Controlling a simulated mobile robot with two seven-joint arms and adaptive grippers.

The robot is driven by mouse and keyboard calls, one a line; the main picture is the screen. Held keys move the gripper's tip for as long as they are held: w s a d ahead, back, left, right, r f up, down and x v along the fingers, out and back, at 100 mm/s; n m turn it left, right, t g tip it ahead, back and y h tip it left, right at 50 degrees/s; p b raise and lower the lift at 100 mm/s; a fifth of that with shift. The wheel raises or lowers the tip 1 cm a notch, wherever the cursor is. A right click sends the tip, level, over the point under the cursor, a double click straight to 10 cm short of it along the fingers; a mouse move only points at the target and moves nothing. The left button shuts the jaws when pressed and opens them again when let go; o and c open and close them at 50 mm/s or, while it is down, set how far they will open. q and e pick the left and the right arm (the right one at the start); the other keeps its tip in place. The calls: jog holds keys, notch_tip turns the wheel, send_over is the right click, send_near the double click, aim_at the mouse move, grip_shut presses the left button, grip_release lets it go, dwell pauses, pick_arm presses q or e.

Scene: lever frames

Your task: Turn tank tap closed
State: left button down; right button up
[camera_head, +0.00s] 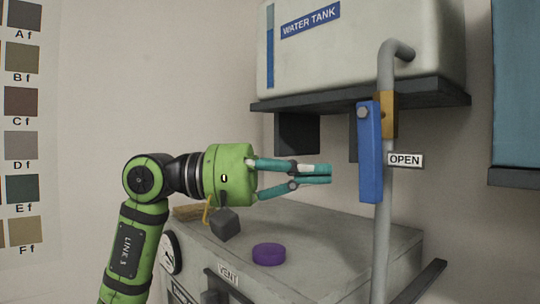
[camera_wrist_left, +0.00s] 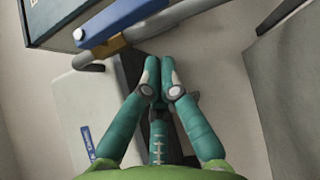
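The tank tap is a blue lever (camera_head: 370,155) on a brass valve body (camera_head: 388,115), set in a grey vertical pipe (camera_head: 382,235) below the water tank (camera_head: 350,45). The lever hangs down along the pipe, its bolt at the top. An OPEN plate (camera_head: 405,160) sits right of the pipe. My left gripper (camera_head: 328,174) is to the left of the lever's lower half, fingers pointing right and tips together, apart from the lever. In the left wrist view the blue lever (camera_wrist_left: 135,22) crosses above the shut, empty fingertips (camera_wrist_left: 160,73). My right gripper is not in view.
A dark shelf (camera_head: 430,95) with brackets carries the tank. Below stands a grey cabinet (camera_head: 330,245) with a VENT label, a purple puck (camera_head: 268,254) on its top. A blue panel (camera_head: 515,90) hangs at the right. A colour chart (camera_head: 25,130) is on the left wall.

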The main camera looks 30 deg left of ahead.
aim_at(370, 152)
pick_arm(q)
jog(key=d, duration=0.1)
jog(key=s+d, duration=0.1)
jog(key=d+p, duration=0.1)
jog(key=shift+s+d+r, duration=0.1)
jog(key=shift+s, duration=0.2)
jog(key=shift+w, duration=0.1)
